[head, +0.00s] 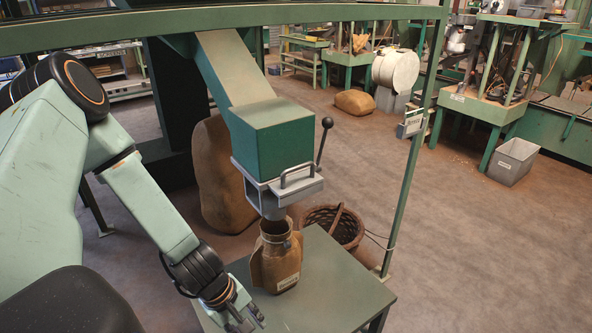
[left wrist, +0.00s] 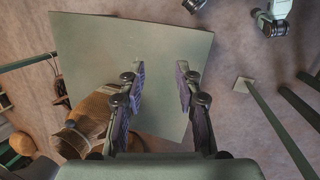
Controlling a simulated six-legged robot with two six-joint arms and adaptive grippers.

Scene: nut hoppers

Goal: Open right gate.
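A green hopper (head: 270,140) hangs above the table in the head view. At its mouth is a grey metal gate (head: 290,190) with a loop handle (head: 297,172) on its front. A lever with a black knob (head: 327,122) stands upright at its right side. An open-topped brown sack (head: 278,262) stands under the spout; it also shows in the left wrist view (left wrist: 93,112). My left gripper (head: 252,318) is low at the table's near left edge, below and apart from the gate. Its fingers are spread and empty in the left wrist view (left wrist: 160,75).
The green table (head: 335,295) is clear right of the sack. A wicker basket (head: 350,228) stands behind it, and a large sack (head: 220,185) on the floor behind the hopper. A green post (head: 405,180) rises at right. Open floor lies beyond.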

